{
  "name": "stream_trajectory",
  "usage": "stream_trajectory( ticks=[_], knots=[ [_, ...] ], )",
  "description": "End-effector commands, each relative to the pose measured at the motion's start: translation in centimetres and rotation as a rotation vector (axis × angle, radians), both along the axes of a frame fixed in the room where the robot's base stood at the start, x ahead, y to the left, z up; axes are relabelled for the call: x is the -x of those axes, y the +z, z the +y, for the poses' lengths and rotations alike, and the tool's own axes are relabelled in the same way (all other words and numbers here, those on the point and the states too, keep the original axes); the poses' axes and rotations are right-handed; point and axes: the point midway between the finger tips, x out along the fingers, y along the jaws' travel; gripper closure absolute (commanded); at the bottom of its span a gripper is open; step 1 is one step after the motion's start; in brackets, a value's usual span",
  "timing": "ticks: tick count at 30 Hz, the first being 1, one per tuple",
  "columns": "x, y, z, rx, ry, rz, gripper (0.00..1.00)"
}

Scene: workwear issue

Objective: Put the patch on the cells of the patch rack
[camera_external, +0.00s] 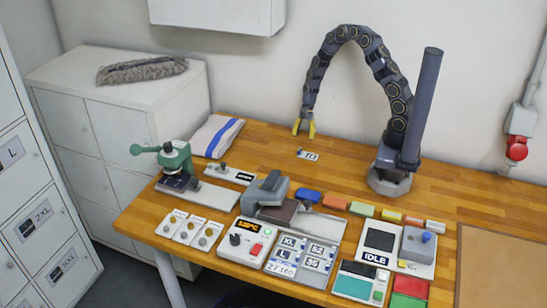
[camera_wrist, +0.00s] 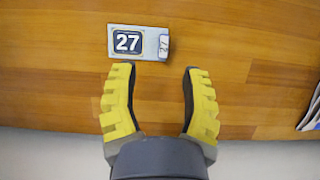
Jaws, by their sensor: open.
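A dark patch marked 27 (camera_wrist: 127,42) lies on a small pale holder (camera_wrist: 149,31) on the wooden table, with a small marked piece at its right end. In the external view the holder (camera_external: 308,155) is at the back of the table. My gripper (camera_external: 304,130) hangs just above and behind it. In the wrist view my gripper (camera_wrist: 158,72) is open and empty, its yellow fingers short of the holder and apart from it.
A green press (camera_external: 175,158), a grey heat press (camera_external: 268,190) and a control box (camera_external: 247,238) stand left of middle. Several coloured blocks (camera_external: 334,202) form a row before my base. A device reading IDLE (camera_external: 380,241) is front right. Table around the holder is clear.

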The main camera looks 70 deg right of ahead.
Motion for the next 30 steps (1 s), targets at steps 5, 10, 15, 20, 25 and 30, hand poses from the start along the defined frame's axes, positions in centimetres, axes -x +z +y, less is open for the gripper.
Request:
stream_trajectory(
  ticks=[5, 10, 15, 20, 25, 30],
  knots=[
    [-0.1, -1.9, 0.9, 0.000, 0.003, 0.000, 0.55],
    [-0.3, -4.3, 2.1, -0.001, 0.007, 0.004, 0.55],
    [-0.4, -5.7, 2.6, 0.001, 0.006, 0.000, 0.55],
    [-0.4, -5.8, 2.6, 0.001, 0.006, -0.002, 0.55],
    [-0.4, -5.8, 2.6, 0.001, 0.006, -0.002, 0.80],
    [-0.4, -5.8, 2.6, 0.001, 0.006, -0.002, 1.00]
  ],
)
